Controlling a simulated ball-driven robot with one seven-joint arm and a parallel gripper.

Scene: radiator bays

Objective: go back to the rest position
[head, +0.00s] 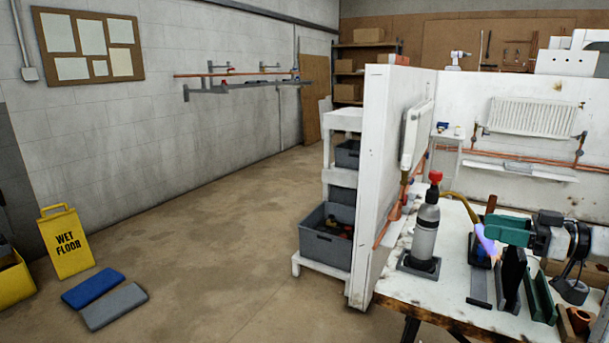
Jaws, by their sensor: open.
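My gripper (503,230) shows at the right of the head view, at the end of my dark and grey arm. It has green parts and is open, with nothing seen held in it. It hangs above the white workbench (392,283), close to a blue flame (486,245) in the picture. I cannot tell whether the two touch. The rest position is not marked in view.
A gas bottle (425,232) with a red cap stands left of my gripper. Black and green upright holders (541,297) stand below it. A white partition (387,150) borders the bench. The floor at left is open, with a yellow wet-floor sign (66,243) and two pads.

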